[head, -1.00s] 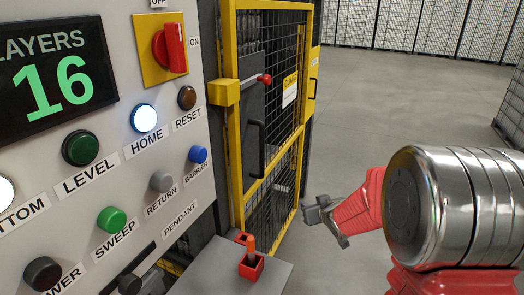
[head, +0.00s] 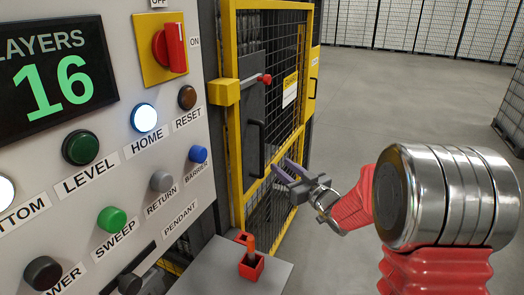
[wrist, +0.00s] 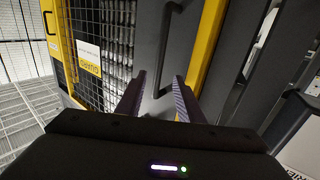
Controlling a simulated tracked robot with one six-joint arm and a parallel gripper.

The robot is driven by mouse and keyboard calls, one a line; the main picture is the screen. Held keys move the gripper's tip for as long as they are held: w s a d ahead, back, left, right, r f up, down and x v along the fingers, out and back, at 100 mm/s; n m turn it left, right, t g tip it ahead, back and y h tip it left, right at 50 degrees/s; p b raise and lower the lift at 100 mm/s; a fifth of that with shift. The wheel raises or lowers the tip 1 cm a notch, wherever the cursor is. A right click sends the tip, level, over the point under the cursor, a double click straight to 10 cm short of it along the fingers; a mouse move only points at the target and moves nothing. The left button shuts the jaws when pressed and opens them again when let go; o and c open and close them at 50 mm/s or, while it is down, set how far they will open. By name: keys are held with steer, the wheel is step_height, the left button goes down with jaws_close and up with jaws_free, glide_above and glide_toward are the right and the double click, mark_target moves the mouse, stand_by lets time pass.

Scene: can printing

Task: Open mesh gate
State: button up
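The mesh gate (head: 280,100) has a yellow frame and black wire mesh, and it looks shut in its yellow frame. A dark plate on it carries a black vertical handle (head: 258,149) and a red-knobbed bolt (head: 264,78) above. My gripper (head: 288,170) is in front of the gate, to the right of and a little below the handle. In the wrist view the two fingers are apart with nothing between them; the handle (wrist: 163,50) shows beyond, its lower end in line with the gap. The gripper is open and not touching the handle.
The control panel (head: 110,190) with buttons and a red switch stands at the left. A grey ledge (head: 262,275) with a red holder (head: 251,264) and an orange item sits below the gate. Grey floor to the right (head: 400,90) is free.

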mark_target(263, 150)
steer(key=shift+w, duration=0.1)
steer(key=x, duration=1.3)
steer(key=shift+w+a, duration=0.2)
steer(key=shift+w, duration=0.05)
steer(key=shift+c, duration=0.7)
jaws_close()
